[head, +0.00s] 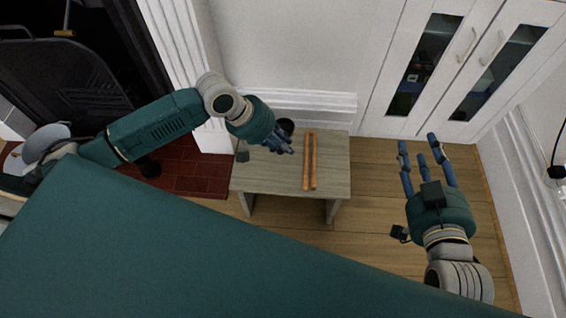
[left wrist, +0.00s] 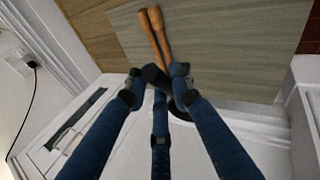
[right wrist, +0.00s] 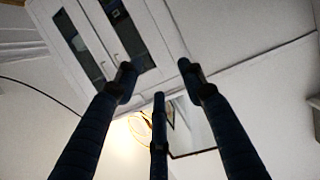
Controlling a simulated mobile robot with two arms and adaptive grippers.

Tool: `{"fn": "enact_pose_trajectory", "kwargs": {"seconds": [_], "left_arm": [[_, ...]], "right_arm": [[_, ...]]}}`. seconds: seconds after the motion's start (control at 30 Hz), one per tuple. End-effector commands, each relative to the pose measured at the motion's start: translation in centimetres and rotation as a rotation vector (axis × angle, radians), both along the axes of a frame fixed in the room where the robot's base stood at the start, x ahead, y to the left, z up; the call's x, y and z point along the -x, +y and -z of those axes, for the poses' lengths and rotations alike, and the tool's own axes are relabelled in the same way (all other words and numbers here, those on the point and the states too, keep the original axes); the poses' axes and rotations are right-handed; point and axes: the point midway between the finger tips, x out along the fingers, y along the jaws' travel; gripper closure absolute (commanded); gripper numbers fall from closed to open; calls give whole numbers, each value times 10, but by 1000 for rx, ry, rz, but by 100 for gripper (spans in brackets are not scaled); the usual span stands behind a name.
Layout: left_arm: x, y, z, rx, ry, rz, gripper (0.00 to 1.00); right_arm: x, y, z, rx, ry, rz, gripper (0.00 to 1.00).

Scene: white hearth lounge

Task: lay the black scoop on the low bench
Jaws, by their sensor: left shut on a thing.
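The low bench (head: 270,177) has a grey-brown wooden top and stands near the white wall in the head view; its top also shows in the left wrist view (left wrist: 215,50). The black scoop (head: 287,124) shows as a small dark round shape at the bench's back edge, partly hidden by my left fingers. In the left wrist view the dark scoop (left wrist: 178,112) is between the fingers. My left gripper (head: 284,146) is shut on it, over the bench's back left part; I cannot tell whether the scoop touches the top. My right gripper (head: 424,150) is open and empty, right of the bench.
Two brown wooden sticks (head: 307,165) lie side by side on the bench, just right of my left gripper. A white cabinet (head: 385,85) stands behind to the right, and a dark fireplace screen (head: 60,75) at the left.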

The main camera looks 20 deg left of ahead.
Motion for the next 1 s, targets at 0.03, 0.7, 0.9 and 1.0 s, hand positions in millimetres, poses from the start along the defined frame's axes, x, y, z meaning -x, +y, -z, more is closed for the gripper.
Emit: {"fn": "enact_pose_trajectory", "kwargs": {"seconds": [0.03, 0.7, 0.9, 1.0], "left_arm": [[0, 0, 9, 0, 2, 0, 100], [0, 0, 59, 0, 0, 1, 100], [0, 0, 78, 0, 0, 1, 100], [0, 0, 85, 0, 0, 0, 100]], "right_arm": [[-4, 3, -9, -13, -51, -3, 60], [-3, 17, -130, -147, -566, -35, 60], [15, 18, -167, -198, -747, -44, 60], [25, 17, -183, -219, -827, -48, 60]]}}
